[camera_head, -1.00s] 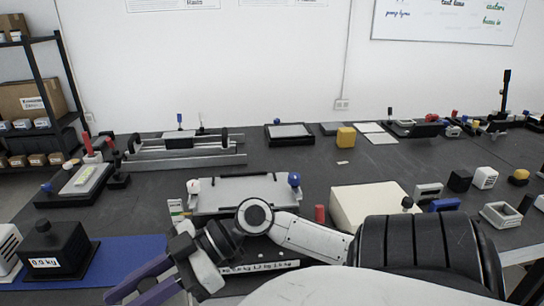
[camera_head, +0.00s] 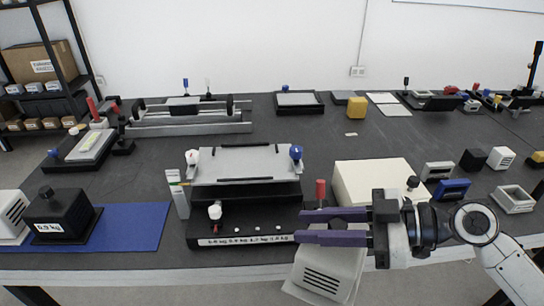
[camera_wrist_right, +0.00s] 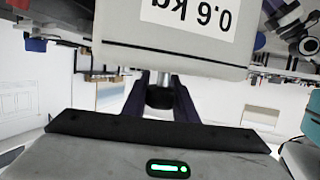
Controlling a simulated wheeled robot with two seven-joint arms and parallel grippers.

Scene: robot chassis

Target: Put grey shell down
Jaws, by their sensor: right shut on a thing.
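My right gripper (camera_head: 304,226) reaches in from the right with its purple fingers pointing left. It is shut on the dark knob of the grey shell (camera_head: 325,274), a light grey block with dark slots. The shell hangs slightly tilted in front of the table's front edge, and its lower part is below the tabletop. In the right wrist view the shell (camera_wrist_right: 120,35) bears a "0.6 kg" label, and the fingers (camera_wrist_right: 160,100) close around its knob. My left gripper is not in view.
On the table stand a black "0.9 kg" block (camera_head: 62,216) on a blue mat (camera_head: 135,228), a slotted white block (camera_head: 10,218), a test stand (camera_head: 245,220) with a grey plate, and a cream box (camera_head: 380,178). The blue mat's right part is bare.

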